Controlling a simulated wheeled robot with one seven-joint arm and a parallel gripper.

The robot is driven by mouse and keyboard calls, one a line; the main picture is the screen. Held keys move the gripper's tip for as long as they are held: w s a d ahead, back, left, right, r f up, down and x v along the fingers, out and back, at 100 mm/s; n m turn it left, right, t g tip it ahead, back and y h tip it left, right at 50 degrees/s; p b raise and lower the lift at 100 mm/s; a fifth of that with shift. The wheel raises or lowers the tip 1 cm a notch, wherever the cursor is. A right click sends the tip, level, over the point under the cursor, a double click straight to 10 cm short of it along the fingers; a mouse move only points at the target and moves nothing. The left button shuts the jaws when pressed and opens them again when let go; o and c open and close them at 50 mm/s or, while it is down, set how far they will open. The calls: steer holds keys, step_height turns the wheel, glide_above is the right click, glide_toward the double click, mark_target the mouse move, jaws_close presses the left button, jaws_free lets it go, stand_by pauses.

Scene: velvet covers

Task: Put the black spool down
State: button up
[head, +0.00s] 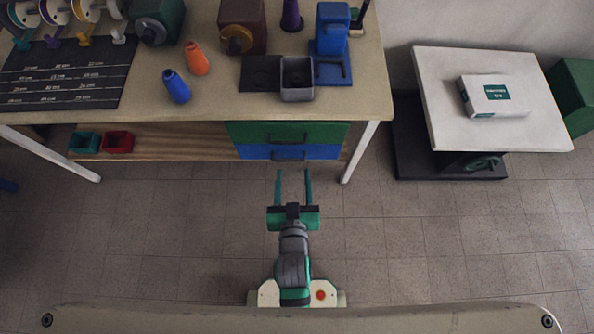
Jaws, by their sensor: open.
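My gripper (293,176) is open, its two green fingers pointing toward the bench, with nothing between them. It is over the floor in front of the bench's drawers. I see no thing that is clearly a black spool. A small dark object (357,16) stands at the bench's back right, partly cut off by the frame edge; I cannot tell what it is.
A grey bin (297,80) and a blue device (332,32) are near the bench's right end. A black labelled mat (65,75) and a spool rack are at left. A white box (493,96) lies on a separate table (520,139). The floor around my arm is clear.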

steer(key=s+r, duration=0.2)
steer(key=s, duration=0.6)
steer(key=s+d+r+t, duration=0.1)
steer(key=s+r, duration=0.1)
steer(key=s, duration=0.7)
steer(key=shift+r, duration=0.4)
